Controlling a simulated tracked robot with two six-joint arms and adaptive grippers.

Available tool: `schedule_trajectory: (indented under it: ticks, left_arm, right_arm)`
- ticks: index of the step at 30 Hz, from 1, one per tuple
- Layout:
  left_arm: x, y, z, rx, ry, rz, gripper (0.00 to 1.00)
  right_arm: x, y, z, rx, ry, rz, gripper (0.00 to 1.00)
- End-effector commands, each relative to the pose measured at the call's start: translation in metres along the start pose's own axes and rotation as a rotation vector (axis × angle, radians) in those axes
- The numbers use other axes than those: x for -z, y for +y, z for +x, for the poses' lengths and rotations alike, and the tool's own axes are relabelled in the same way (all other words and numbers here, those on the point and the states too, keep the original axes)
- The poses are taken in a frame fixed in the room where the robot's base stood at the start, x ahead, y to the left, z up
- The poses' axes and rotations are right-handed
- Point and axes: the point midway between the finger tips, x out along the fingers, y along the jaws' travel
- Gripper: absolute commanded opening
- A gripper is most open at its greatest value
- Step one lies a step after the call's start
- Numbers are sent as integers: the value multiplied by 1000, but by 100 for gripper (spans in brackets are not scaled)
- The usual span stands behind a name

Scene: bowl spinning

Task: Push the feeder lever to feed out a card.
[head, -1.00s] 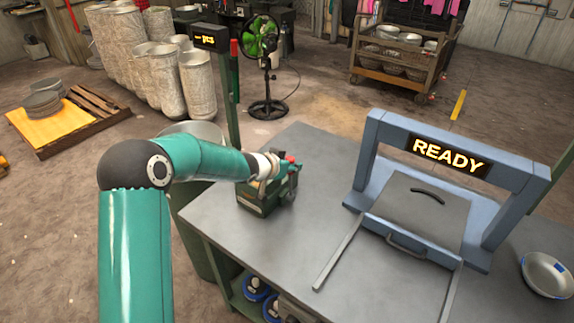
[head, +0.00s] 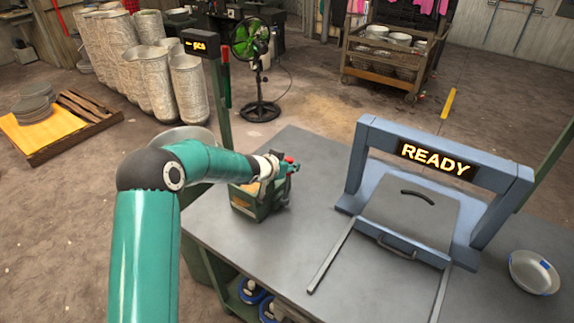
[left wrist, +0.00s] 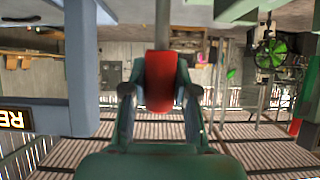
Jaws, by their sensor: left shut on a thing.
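A green box-shaped feeder (head: 248,203) stands on the left part of the grey table. My left gripper (head: 288,168) is over its top right side, at the red-tipped lever (head: 291,159). In the left wrist view my left gripper (left wrist: 160,88) has its fingers on both sides of the red lever grip (left wrist: 159,80) and is shut on it. The lever's lower part is hidden behind the gripper in the head view. I cannot make out a card. My right gripper is not in view.
A blue frame with a lit READY sign (head: 436,158) stands on the table (head: 316,180) to the right. A metal bowl (head: 534,272) sits at the right side. A post with a small display (head: 203,43) rises behind the feeder. The table between feeder and frame is clear.

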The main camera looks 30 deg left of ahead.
Motion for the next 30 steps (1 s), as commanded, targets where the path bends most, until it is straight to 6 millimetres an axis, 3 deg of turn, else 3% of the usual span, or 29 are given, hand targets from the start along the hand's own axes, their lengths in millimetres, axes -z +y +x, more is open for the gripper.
schedule_trajectory:
  ticks: [8, 18, 30]
  left_arm:
    - [2, 0, 2, -1, 3, 0, 5]
    - [9, 0, 23, -1, 2, 0, 6]
    - [8, 0, 27, 0, 2, 0, 5]
  right_arm:
    - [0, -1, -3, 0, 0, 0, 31]
    - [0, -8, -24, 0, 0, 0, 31]
    - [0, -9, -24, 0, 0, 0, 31]
